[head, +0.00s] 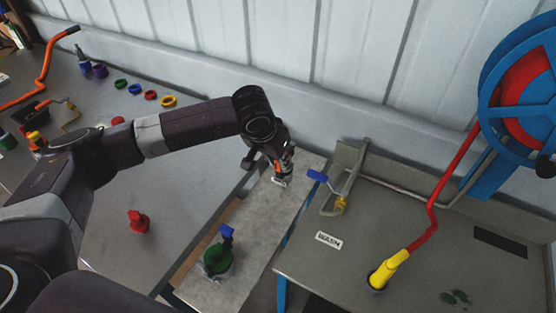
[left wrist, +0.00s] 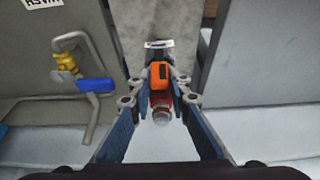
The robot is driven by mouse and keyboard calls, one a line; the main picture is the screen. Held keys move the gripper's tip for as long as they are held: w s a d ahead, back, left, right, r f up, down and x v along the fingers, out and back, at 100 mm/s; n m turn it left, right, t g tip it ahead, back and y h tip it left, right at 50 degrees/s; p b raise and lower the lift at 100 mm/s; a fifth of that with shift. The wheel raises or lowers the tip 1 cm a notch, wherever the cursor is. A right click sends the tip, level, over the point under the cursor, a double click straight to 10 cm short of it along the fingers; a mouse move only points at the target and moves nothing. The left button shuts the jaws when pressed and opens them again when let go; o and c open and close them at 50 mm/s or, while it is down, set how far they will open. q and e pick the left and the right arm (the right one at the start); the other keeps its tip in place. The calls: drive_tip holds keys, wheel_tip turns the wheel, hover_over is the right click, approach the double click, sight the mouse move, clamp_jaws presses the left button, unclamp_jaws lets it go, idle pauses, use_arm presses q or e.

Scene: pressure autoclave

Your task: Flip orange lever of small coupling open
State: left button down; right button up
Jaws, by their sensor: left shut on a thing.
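The small coupling shows in the left wrist view as a red and metal body (left wrist: 161,112) with an orange lever (left wrist: 159,75) on it. In the head view its orange part (head: 277,164) peeks out at the gripper, above the grey middle plate. My left gripper (left wrist: 161,84) has one finger on each side of the orange lever and is shut on it. In the head view the left gripper (head: 283,170) reaches down at the plate's far end, and the arm hides part of the coupling. The right gripper is not in view.
Right of the gripper, a bench carries a blue-handled yellow valve (head: 341,204) on a bent pipe, close by. A green valve with a blue handle (head: 217,258) stands at the plate's near end. A red valve (head: 138,221) stands on the left table. A wall closes the back.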

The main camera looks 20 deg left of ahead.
sight(278, 171)
use_arm(q)
drive_tip(key=shift+s+a+f+t, duration=0.15)
drive_tip(key=shift+s+t, duration=0.35)
drive_tip(key=shift+s+f+t+h+b, duration=0.3)
drive_tip(key=shift+s+t+b, duration=0.2)
drive_tip(key=shift+t+b, duration=0.2)
drive_tip(key=shift+s+a+f+t+h+b, duration=0.2)
drive_tip(key=shift+s+t+b, duration=0.45)
drive_tip(key=shift+t+b, duration=0.85)
drive_tip(key=shift+s+a+f+t+h+b, duration=0.15)
drive_tip(key=shift+s+t+b, duration=0.6)
drive_tip(key=shift+b, duration=1.35)
drive_tip(key=shift+w, duration=0.1)
